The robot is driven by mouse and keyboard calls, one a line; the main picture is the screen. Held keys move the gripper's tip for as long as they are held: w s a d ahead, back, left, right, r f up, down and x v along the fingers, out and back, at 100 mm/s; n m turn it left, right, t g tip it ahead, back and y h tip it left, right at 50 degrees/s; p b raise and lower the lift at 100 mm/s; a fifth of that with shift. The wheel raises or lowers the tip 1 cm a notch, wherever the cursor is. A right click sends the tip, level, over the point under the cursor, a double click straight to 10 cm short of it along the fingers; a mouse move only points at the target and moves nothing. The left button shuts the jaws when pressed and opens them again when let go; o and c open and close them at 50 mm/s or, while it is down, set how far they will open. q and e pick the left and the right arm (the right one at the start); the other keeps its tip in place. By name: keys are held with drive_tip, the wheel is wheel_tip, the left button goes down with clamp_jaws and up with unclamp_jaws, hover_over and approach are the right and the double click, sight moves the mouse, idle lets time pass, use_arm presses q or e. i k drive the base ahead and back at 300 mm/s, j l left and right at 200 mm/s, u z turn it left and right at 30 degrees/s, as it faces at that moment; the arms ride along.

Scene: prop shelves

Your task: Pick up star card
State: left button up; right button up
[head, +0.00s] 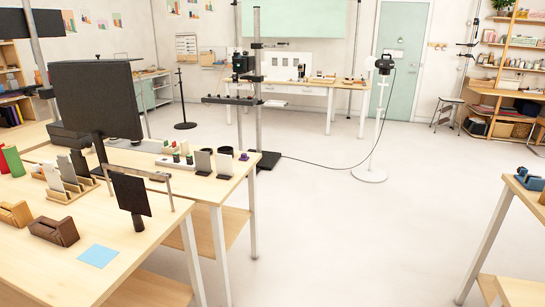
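No star mark can be made out on any card. White cards (67,168) stand in a slotted wooden rack (66,192) on the near left table. A flat light blue square (98,255) lies near the front table's edge. Neither of my grippers is in view.
A large dark screen (97,98) and a small black panel (131,193) stand at the left tables. Brown wooden dispensers (54,231) sit nearby. The floor (330,235) is open up to a white stand (369,174). Another table edge (527,194) is at right.

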sight(224, 162)
drive_tip(key=i+l+z, duration=0.1)
drive_tip(key=i+z, duration=0.35)
drive_tip(key=i, duration=1.2)
